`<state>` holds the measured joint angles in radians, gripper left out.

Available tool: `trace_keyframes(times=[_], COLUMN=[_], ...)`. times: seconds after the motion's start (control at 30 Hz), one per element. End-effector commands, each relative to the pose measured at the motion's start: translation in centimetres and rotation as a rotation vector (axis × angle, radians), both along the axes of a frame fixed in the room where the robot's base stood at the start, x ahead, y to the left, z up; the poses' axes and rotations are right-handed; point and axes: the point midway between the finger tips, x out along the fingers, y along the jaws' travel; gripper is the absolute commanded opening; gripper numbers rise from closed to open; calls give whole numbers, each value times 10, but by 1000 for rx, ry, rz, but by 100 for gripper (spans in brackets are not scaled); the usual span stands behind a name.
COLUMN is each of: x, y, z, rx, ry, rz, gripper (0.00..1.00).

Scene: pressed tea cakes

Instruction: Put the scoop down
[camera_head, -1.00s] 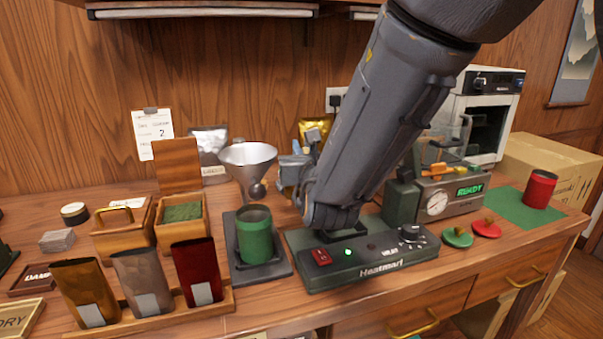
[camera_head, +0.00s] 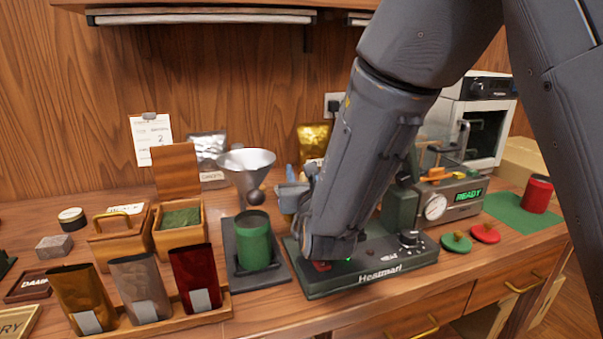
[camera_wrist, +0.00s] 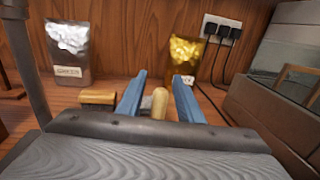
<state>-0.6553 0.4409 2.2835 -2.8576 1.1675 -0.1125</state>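My gripper (camera_wrist: 158,92) shows in the wrist view as two blue fingers standing apart. A rounded light-wood handle end (camera_wrist: 160,104), which looks like the scoop's, sits between them with a narrow gap on each side. The rest of the scoop is hidden behind my wrist, so I cannot tell what it rests on. In the head view my gripper (camera_head: 291,188) is low behind the Heatmart unit (camera_head: 330,283), right of the steel funnel (camera_head: 246,161), and mostly covered by my arm.
A wooden cylinder (camera_wrist: 97,97) lies left of the fingers. Silver (camera_wrist: 69,45) and gold pouches (camera_wrist: 184,54) stand near the back wall. A green canister (camera_head: 254,245) stands before the funnel. An open wooden box (camera_head: 181,221) holds green leaves. The READY press (camera_head: 452,198) is right.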

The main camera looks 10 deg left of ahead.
Motion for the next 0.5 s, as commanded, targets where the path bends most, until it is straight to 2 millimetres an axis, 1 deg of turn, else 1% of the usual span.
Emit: trace_keyframes(times=[0.23,0.37,0.47,0.5], x=[0,0,-12,-19], y=[0,0,-4,-7], z=[1,4,3,3], rx=[0,0,0,0], ry=[0,0,-1,0], rz=[0,0,1,1], gripper=[33,33,33,33])
